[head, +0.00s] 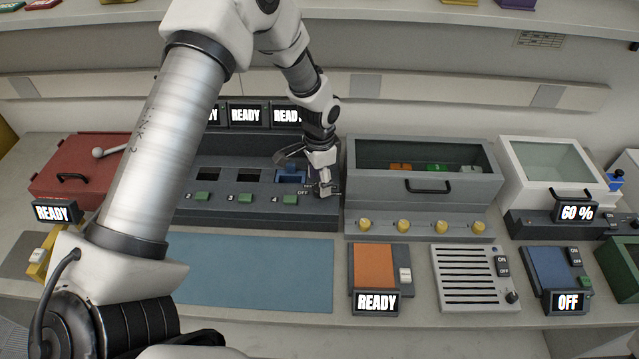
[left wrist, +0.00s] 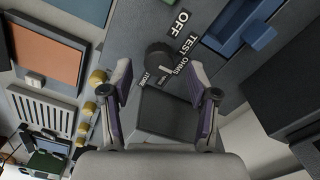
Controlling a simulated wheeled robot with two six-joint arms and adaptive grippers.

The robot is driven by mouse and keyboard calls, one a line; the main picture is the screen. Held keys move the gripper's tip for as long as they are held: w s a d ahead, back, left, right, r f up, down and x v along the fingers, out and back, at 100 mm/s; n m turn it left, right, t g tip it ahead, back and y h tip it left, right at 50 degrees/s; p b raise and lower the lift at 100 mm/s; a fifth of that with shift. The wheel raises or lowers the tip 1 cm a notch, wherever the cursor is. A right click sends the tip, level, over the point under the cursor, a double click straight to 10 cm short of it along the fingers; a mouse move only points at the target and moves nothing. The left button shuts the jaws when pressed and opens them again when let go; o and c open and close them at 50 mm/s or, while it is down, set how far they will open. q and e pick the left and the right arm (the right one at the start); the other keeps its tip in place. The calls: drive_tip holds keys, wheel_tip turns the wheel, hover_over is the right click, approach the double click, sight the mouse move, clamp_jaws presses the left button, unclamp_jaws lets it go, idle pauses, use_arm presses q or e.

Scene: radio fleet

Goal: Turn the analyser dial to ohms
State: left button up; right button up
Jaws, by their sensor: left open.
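The analyser dial (left wrist: 160,57) is a round dark knob in the left wrist view. Labels reading OFF, TEST, OHMS and others, including one that looks like STORE, ring it. I cannot tell which label it points to. My left gripper (left wrist: 160,74) is open, with one finger on each side of the dial. I cannot tell whether the fingers touch it. In the head view my left gripper (head: 323,188) is at the right end of the grey analyser (head: 262,218) and mostly hides the dial. My right gripper is not in view.
Right of my gripper stands a grey case (head: 370,190) with a clear lid and yellow knobs below. A blue piece (head: 291,174) sits in the analyser's slot just left of the gripper. A blue mat (head: 255,275) lies clear in front.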

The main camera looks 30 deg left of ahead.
use_arm(q)
wheel_tip(320, 180, up, 10)
drive_tip(key=shift+r, duration=0.1)
idle(0.4)
